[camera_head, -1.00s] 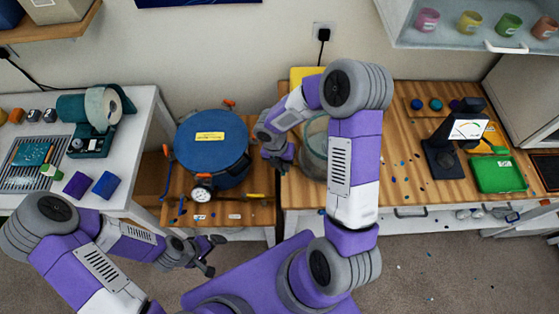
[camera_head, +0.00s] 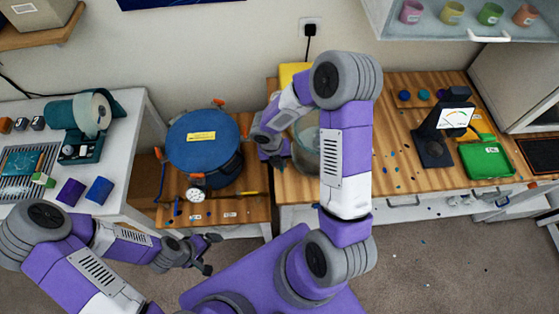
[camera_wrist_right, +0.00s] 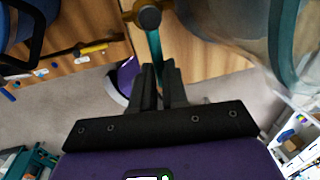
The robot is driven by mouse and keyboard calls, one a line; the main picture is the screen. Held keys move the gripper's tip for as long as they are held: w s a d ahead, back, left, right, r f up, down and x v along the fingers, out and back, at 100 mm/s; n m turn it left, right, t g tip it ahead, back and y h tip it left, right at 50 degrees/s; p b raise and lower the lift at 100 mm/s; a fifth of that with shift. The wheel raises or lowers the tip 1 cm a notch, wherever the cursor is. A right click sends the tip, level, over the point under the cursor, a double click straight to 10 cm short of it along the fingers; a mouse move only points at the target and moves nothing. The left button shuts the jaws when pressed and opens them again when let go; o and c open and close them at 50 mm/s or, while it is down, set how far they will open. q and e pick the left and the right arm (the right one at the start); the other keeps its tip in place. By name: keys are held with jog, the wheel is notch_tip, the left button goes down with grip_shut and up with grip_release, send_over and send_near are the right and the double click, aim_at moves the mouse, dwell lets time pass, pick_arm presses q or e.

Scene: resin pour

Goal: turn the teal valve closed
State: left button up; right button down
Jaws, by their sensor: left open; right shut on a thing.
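The teal valve handle (camera_wrist_right: 155,45) shows in the right wrist view as a narrow teal bar below a dark round cap on a brass pipe. My right gripper (camera_wrist_right: 162,68) is shut on the handle's near end. In the head view my right gripper (camera_head: 272,157) is between the blue-lidded pot (camera_head: 203,158) and a clear container (camera_head: 306,155); the handle cannot be made out there. My left gripper (camera_head: 213,254) is open and empty, low in front of the pot's stand.
A round gauge (camera_head: 196,194) is at the pot's front. A yellow-handled tool (camera_wrist_right: 92,49) lies on the wooden surface nearby. The clear container stands close on the right of my right gripper. The floor (camera_head: 440,255) at front right is mostly open.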

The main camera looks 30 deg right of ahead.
jog(key=c, duration=1.1)
grip_release()
jog(key=shift+c, duration=0.2)
notch_tip(320, 180, up, 8)
jog(key=a+p, duration=0.1)
jog(key=shift+w+a+f, duration=0.15)
jog(key=shift+w+f, duration=0.1)
jog(key=shift+w, duration=0.1)
jog(key=shift+f, duration=0.1)
